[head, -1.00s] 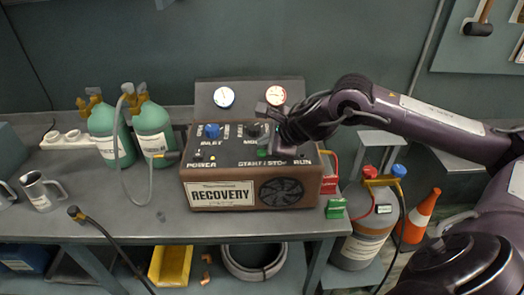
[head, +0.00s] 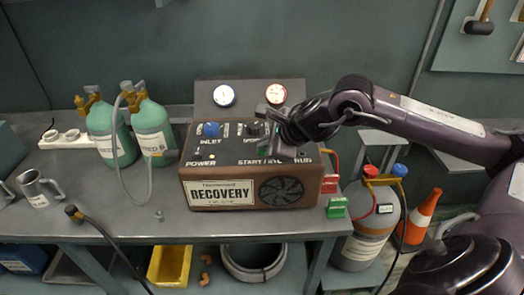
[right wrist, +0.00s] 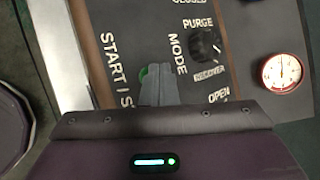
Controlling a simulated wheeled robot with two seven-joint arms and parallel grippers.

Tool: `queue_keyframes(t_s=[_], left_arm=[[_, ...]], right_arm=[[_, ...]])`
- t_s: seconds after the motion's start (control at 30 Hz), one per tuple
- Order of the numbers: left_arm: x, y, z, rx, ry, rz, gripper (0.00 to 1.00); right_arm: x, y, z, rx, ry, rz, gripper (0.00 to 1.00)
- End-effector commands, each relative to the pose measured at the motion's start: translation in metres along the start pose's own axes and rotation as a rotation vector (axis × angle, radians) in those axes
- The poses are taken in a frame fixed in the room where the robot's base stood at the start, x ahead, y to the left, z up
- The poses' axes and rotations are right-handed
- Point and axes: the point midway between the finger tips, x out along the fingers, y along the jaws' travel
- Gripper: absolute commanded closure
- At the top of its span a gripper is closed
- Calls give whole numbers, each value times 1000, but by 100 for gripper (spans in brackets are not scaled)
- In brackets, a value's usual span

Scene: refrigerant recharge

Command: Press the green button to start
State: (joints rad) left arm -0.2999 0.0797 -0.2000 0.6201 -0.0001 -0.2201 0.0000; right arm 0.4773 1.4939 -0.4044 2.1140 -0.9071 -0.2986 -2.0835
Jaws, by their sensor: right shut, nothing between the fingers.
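The recovery machine (head: 225,146) stands on the bench, with a dark sloping top panel and a brown front marked RECOVERY. In the right wrist view, a sliver of the green button (right wrist: 143,75) shows beside the START lettering, at the left edge of my fingers. The fingers cover the rest of it. My right gripper (right wrist: 158,72) is shut and empty, its tips over or at the button; I cannot tell whether they touch it. In the head view my right gripper (head: 276,148) hangs over the START/STOP area and hides the button. My left gripper is not in view.
The mode knob (right wrist: 204,47) and a red-rimmed gauge (right wrist: 281,72) lie right of my fingers. A blue knob (head: 211,130) sits on the panel's left. Green cylinders (head: 153,128) stand left of the machine.

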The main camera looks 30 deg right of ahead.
Motion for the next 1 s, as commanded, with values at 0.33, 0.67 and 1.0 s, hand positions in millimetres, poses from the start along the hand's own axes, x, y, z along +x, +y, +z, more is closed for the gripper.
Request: queue_keyframes(t_s=[0.33, 0.67, 1.0], left_arm=[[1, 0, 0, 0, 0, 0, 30], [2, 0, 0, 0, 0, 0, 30], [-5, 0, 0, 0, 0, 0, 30]], right_arm=[[1, 0, 0, 0, -1, 0, 100], [1, 0, 0, 0, 0, 0, 100], [-7, -5, 5, 1, -1, 0, 100]])
